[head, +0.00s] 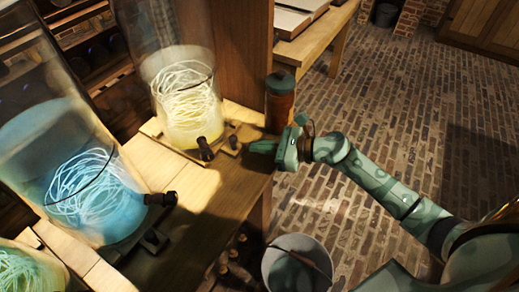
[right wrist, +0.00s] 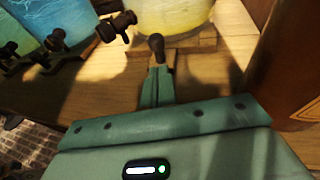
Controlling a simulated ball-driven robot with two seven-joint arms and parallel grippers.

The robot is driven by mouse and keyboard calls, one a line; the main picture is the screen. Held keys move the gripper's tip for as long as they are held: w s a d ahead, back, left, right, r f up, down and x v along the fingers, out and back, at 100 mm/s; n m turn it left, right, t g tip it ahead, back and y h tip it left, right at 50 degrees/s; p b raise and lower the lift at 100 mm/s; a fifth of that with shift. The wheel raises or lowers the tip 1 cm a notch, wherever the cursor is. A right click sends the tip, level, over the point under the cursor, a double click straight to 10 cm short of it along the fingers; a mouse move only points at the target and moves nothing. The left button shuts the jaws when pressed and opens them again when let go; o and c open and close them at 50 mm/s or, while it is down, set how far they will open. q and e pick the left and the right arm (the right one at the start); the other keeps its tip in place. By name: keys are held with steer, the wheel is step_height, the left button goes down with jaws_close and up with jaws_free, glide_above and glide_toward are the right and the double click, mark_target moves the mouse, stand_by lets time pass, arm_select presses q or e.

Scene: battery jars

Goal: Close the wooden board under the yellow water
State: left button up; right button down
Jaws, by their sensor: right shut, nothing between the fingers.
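The jar of yellow water (head: 184,95) stands at the back of the wooden bench, with a dark tap (head: 206,148) at its front. It also shows at the top of the right wrist view (right wrist: 172,16). The wooden board (right wrist: 203,44) lies under this jar; a small dark knob (right wrist: 156,42) stands at its front side. My right gripper (head: 262,147) is shut and empty, reaching over the bench's right edge toward the knob. In the right wrist view its fingers (right wrist: 157,84) point at the knob; I cannot tell whether they touch it. My left gripper is not in view.
A blue jar (head: 88,195) and a greenish jar (head: 30,272) stand nearer on the bench (head: 205,205). An orange-brown canister (head: 280,103) stands at the bench's right edge, just behind my right gripper. A bucket (head: 295,268) is on the open brick floor.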

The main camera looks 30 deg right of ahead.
steer(key=v, duration=0.2)
steer(key=shift+s+d+p, duration=0.25)
steer(key=shift+s+p, duration=0.05)
steer(key=shift+s, duration=0.05)
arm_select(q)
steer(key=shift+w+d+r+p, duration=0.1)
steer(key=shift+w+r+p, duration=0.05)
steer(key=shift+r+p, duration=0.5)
arm_select(e)
steer(key=v, duration=0.8)
